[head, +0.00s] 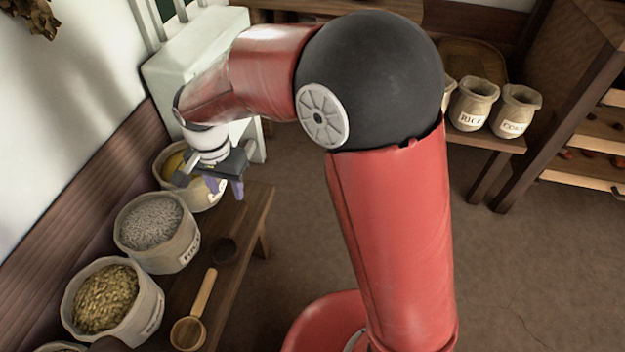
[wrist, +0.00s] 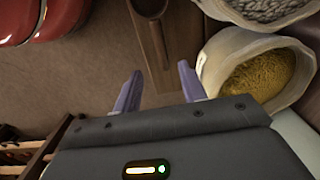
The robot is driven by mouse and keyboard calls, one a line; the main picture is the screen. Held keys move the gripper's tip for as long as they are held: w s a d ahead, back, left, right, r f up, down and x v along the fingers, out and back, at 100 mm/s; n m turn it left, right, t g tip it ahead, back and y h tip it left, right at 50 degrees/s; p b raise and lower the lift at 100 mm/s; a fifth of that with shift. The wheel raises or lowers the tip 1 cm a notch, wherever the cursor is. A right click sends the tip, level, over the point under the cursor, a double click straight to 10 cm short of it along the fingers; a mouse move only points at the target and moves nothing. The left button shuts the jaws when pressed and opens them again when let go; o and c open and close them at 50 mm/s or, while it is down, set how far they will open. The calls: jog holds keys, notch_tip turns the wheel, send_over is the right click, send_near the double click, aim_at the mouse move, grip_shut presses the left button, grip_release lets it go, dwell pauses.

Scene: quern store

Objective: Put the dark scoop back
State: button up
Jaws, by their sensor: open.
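The dark scoop (wrist: 150,6) lies on the wooden bench, its round bowl at the top edge of the wrist view and its handle pointing towards my gripper. In the head view its dark bowl (head: 225,250) shows beside the grey-filled sack; its handle is hard to make out there. My gripper (head: 225,188) is open and empty above the far end of the bench, next to the yellow-filled sack. In the wrist view my gripper (wrist: 160,72) has its fingers apart, with the handle end lying between and beyond the tips. The fingers appear clear of it.
The bench (head: 262,200) carries a light wooden scoop (head: 192,325) near the front. Beside it stand a yellow-filled sack (wrist: 258,78), a grey-filled sack (head: 155,235) and a tan-grain sack (head: 110,310). Small labelled sacks (head: 470,105) stand on a far bench. The floor (head: 540,250) is clear.

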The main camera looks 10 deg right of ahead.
jog(key=s+d+r+n+t, duration=0.1)
jog(key=s+d+r, duration=0.25)
jog(key=d, duration=0.35)
jog(key=s+d+r+n+t, duration=0.1)
jog(key=s+d+r+t, duration=0.1)
jog(key=d+r, duration=0.35)
jog(key=s+d+r+n+t, duration=0.1)
jog(key=s+d+r, duration=0.15)
jog(key=d, duration=0.55)
jog(key=s+d+r+n+t, duration=0.1)
jog(key=s+d, duration=0.4)
jog(key=s, duration=0.2)
jog(key=shift+d+t, duration=0.25)
jog(key=shift+t, duration=0.15)
jog(key=shift+r, duration=0.1)
